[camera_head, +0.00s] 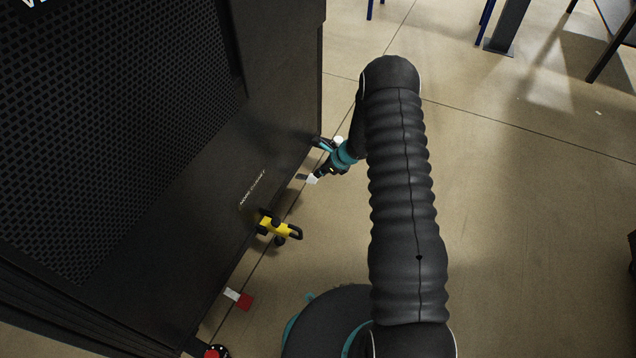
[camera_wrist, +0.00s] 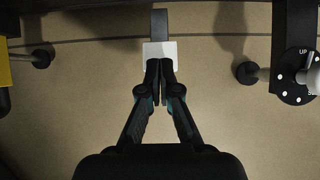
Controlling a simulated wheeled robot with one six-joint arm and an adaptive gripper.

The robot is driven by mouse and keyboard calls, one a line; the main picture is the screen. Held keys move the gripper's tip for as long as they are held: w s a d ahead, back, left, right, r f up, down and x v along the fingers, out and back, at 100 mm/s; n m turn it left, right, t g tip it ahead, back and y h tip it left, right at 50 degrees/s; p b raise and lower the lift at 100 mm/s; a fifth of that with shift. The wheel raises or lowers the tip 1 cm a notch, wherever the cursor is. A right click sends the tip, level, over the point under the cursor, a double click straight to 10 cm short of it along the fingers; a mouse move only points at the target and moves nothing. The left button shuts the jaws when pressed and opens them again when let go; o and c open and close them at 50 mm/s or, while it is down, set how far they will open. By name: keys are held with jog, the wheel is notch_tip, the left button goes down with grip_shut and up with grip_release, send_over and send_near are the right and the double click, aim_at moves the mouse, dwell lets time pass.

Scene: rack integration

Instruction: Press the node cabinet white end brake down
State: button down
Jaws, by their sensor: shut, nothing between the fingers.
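The black node cabinet (camera_head: 150,190) fills the left of the head view, with a lettered label low on its front. Its white end brake (camera_wrist: 160,55) is a white pad on a dark lever at the cabinet's lower edge. In the wrist view my gripper (camera_wrist: 160,66) is shut and empty, its fingertips overlapping the near edge of the white pad. I cannot tell whether they touch. In the head view the white pad (camera_head: 312,180) shows just below my gripper (camera_head: 320,174), near the cabinet's far lower corner.
A yellow bracket (camera_head: 279,227) juts from the cabinet's lower front. A red-and-white brake pedal (camera_head: 238,298) sits nearer. In the wrist view a round dial marked UP (camera_wrist: 297,75) stands right of the pad. Open floor (camera_head: 530,220) lies to the right.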

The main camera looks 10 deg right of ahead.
jog(key=shift+x, duration=0.8)
notch_tip(320, 180, down, 4)
jog(key=b, duration=0.4)
jog(key=shift+f, duration=0.1)
jog(key=p+v, duration=0.1)
jog(key=v, duration=1.5)
jog(key=shift+s+d, duration=0.2)
jog(key=shift+d, duration=0.05)
